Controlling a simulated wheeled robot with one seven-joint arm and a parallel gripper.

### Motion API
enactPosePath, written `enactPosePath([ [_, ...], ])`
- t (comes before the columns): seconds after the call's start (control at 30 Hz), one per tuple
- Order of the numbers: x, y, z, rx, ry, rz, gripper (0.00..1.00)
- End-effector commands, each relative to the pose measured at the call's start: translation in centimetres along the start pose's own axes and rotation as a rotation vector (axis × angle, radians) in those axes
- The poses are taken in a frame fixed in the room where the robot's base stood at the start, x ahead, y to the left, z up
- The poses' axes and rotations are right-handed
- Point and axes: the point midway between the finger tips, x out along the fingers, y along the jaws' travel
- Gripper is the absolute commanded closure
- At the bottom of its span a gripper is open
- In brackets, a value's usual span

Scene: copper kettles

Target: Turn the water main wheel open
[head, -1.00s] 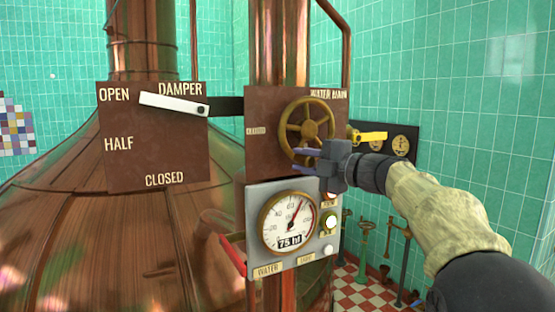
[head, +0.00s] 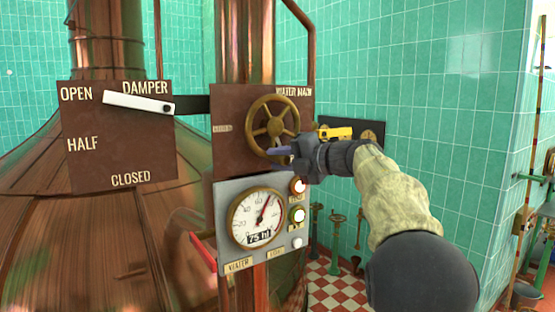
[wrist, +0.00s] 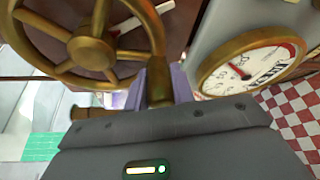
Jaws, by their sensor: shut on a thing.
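The water main wheel (head: 275,128) is a brass spoked handwheel on a brown panel (head: 225,152) lettered WATER MAIN. It also shows large in the wrist view (wrist: 92,52). My gripper (head: 280,151) is at the wheel's lower right edge in the head view. In the wrist view my gripper (wrist: 157,88) has one purple finger on each side of a brass part of the wheel's rim and is shut on it. The fingers and dark gripper body hide that part of the rim in the head view.
Below the wheel is a grey gauge box (head: 222,200) reading 75 hl, with lamps. A red lever (head: 203,250) sticks out at its left. The damper panel (head: 115,150) has a white lever (head: 135,103) near OPEN. A yellow handle (head: 336,133) is close behind my gripper.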

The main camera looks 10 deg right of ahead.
Motion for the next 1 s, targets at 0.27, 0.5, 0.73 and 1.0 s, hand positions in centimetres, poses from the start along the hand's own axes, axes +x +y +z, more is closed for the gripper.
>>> enactPosePath([
  [0.27,0.1,-0.3,0.0,0.002,0.001,-0.005,0.68],
  [0.5,0.1,-0.1,-0.1,0.001,0.001,-0.002,0.54],
  [0.73,-0.4,-0.2,-0.1,0.0,0.0,-0.001,0.54],
  [1.0,-4.4,-0.4,0.0,-0.001,-0.003,0.0,0.54],
])
